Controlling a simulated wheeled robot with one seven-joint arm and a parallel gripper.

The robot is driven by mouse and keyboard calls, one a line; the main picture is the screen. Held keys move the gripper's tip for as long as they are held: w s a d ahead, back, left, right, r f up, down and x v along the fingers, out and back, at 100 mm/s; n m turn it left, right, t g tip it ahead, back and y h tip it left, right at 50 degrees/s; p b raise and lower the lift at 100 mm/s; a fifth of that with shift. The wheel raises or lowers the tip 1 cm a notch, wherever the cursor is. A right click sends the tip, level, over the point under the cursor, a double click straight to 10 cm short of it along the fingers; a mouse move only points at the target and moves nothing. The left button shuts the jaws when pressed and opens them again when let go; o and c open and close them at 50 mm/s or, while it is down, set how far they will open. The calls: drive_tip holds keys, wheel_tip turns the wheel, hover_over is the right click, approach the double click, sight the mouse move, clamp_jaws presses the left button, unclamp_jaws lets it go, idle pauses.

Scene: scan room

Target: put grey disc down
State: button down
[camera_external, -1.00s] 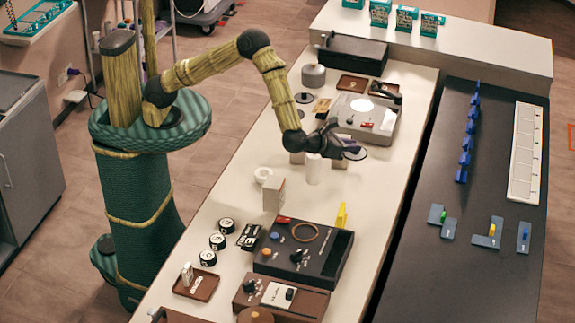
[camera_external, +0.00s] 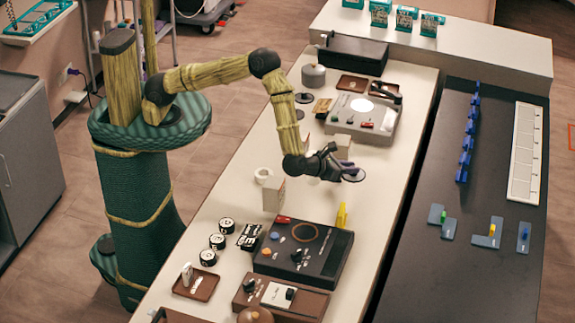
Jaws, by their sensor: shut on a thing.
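My gripper (camera_external: 339,168) is shut on a grey disc (camera_external: 354,176). The disc shows as a thin dark oval at the right of the fingers, roughly level, above the white table (camera_external: 379,216). Whether any of it touches the table is hard to tell. The fingers cover part of it. A beige block (camera_external: 342,147) stands just behind the gripper.
A white box (camera_external: 273,195) and a white ring (camera_external: 263,175) stand to the left of my gripper. A black console (camera_external: 331,262) and a yellow wedge (camera_external: 342,215) lie in front. A grey device (camera_external: 352,125) is behind. Some bare table lies to the right.

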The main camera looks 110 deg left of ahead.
sight(349, 176)
drive_tip(key=shift+f, duration=1.45)
drive_tip(key=shift+f+p, duration=0.65)
drive_tip(key=shift+f, duration=1.4)
drive_tip(key=shift+f+b, duration=0.35)
drive_tip(key=shift+b, duration=0.1)
drive_tip(key=shift+f+b, duration=0.3)
drive_tip(key=shift+b, duration=0.1)
